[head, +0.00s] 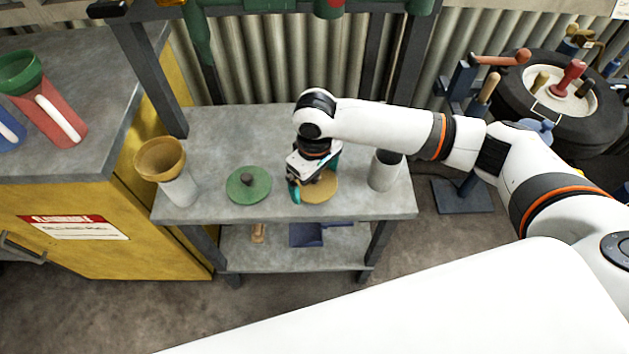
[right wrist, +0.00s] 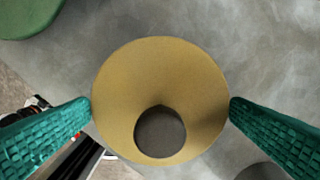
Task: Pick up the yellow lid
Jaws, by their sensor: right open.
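The yellow lid (head: 322,190) is a flat round disc lying on the grey bench top. In the right wrist view the yellow lid (right wrist: 160,75) shows whole, with a dark round knob (right wrist: 160,132) on it. My right gripper (head: 313,190) is over the lid, pointing down. In the right wrist view its teal fingers (right wrist: 160,108) are spread wide, one on each side of the lid, with nothing held between them. In the head view the gripper hides the knob and the lid's left part. My left gripper does not show.
A green lid (head: 249,186) with a dark knob lies left of the yellow one. A white container with a yellow funnel (head: 161,160) stands at the bench's left end. The bench (head: 230,130) is clear behind.

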